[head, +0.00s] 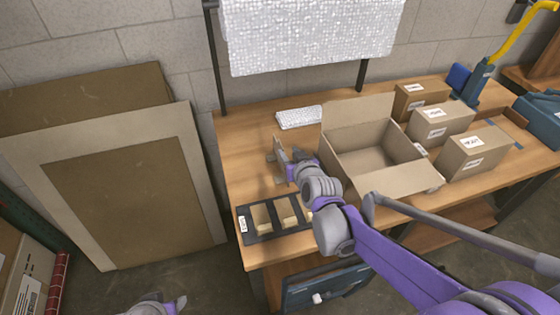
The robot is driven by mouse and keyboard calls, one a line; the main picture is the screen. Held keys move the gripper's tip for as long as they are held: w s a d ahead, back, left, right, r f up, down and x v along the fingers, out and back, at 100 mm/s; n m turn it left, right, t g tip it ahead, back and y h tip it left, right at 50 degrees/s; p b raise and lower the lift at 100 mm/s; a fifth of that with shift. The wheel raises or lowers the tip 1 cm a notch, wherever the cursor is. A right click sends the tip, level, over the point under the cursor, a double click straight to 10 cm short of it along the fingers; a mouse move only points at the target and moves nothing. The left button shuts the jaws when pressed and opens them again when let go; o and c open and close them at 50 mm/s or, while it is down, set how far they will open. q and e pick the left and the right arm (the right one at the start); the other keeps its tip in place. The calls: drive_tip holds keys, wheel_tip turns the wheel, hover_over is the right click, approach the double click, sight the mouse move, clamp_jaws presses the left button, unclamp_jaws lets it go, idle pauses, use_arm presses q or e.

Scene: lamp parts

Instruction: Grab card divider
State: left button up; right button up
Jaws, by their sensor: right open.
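A dark tray (250,236) lies at the table's front left corner, with tan card-like pieces (286,211) in its compartments. I cannot tell for sure which piece is the card divider. My right wrist hides the tray's right end. Part of my left gripper (165,305) shows at the bottom edge, in front of and below the table; its fingers are not clear.
An open, empty cardboard carton (345,147) stands mid-table with its flaps spread. Several small labelled boxes (441,124) stand to its right. A white textured panel (310,35) hangs above the back edge. The table's left strip is clear.

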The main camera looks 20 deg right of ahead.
sight(281, 145)
drive_tip(key=shift+x, duration=4.15)
drive_tip(key=shift+s+a, duration=0.1)
drive_tip(key=shift+a, duration=0.1)
drive_tip(key=shift+c, duration=0.3)
clamp_jaws()
